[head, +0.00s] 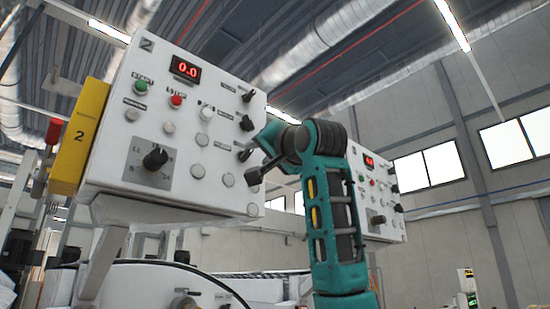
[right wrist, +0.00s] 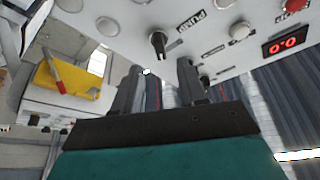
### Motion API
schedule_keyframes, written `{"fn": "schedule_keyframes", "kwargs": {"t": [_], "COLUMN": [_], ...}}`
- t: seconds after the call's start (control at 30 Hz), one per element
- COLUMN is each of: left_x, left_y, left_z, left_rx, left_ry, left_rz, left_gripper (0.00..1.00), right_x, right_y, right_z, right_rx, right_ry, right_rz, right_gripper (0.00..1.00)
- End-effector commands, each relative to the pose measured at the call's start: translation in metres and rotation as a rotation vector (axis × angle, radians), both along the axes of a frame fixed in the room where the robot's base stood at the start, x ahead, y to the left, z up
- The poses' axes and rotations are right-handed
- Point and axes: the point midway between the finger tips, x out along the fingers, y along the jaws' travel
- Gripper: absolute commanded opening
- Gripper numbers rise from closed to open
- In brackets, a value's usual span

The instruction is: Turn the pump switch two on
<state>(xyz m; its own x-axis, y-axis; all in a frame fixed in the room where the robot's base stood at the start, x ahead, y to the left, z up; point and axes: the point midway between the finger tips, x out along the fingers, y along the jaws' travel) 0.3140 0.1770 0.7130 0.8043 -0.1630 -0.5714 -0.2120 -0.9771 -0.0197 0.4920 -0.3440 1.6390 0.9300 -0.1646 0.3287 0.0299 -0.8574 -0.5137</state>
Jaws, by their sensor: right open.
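The white control panel marked 2 (head: 115,70) fills the left of the head view. Black switches sit along its right side, one near the top (head: 248,95) and one below it (head: 246,122). My right gripper (head: 250,167) is at the panel's lower right edge, partly hiding it. In the right wrist view, my right gripper (right wrist: 160,72) is open and empty. A black knob (right wrist: 158,42) beside a PUMP label (right wrist: 194,20) lies just beyond the gap between its fingers, apparently untouched. I cannot tell its number. My left gripper is out of view.
Panel 2 has a red 0.0 display (head: 186,68), several round buttons and a large dial (head: 155,158). A yellow box (head: 80,135) is fixed to its left side. A second panel (head: 380,200) stands behind my right arm.

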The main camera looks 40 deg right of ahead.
Motion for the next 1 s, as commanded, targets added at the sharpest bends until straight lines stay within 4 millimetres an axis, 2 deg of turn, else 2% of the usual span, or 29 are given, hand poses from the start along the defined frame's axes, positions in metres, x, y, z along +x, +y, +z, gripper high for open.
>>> {"fn": "schedule_keyframes", "kwargs": {"t": [0.03,0.1,0.33,1.0], "left_x": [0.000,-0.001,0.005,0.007], "left_y": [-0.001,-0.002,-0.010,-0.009], "left_z": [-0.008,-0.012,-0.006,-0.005], "left_rx": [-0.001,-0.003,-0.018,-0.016], "left_ry": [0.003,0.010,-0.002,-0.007], "left_rz": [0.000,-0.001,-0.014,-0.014], "left_gripper": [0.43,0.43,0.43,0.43], "right_x": [-0.012,-0.025,-0.052,-0.056], "right_y": [0.002,0.004,0.009,0.010], "right_z": [-0.008,-0.011,-0.019,-0.020], "right_rx": [-0.002,-0.002,0.000,0.000], "right_ry": [-0.004,-0.003,-0.001,0.001], "right_rz": [-0.001,0.000,0.000,0.001], "right_gripper": [0.41,0.41,0.41,0.41]}}
